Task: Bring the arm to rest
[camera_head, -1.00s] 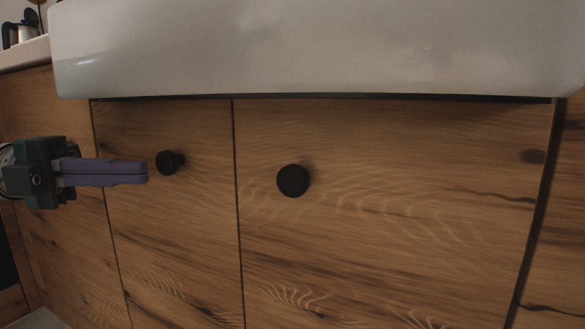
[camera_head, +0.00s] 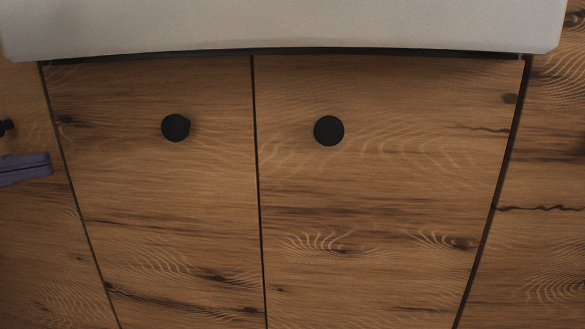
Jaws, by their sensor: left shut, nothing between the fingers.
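My left gripper (camera_head: 48,165) shows at the left edge, with only its purple fingers in view. The fingers lie together, shut, with nothing between them. They are in front of the wooden front left of the two doors and apart from the door knobs. The rest of my left arm is outside the picture. My right gripper is not in view.
Two wooden cabinet doors, a left door (camera_head: 160,210) and a right door (camera_head: 380,210), are closed. Each has a black round knob, the left knob (camera_head: 176,128) and the right knob (camera_head: 329,131). A pale sink front (camera_head: 280,25) overhangs them. Another dark knob (camera_head: 6,128) shows at the left edge.

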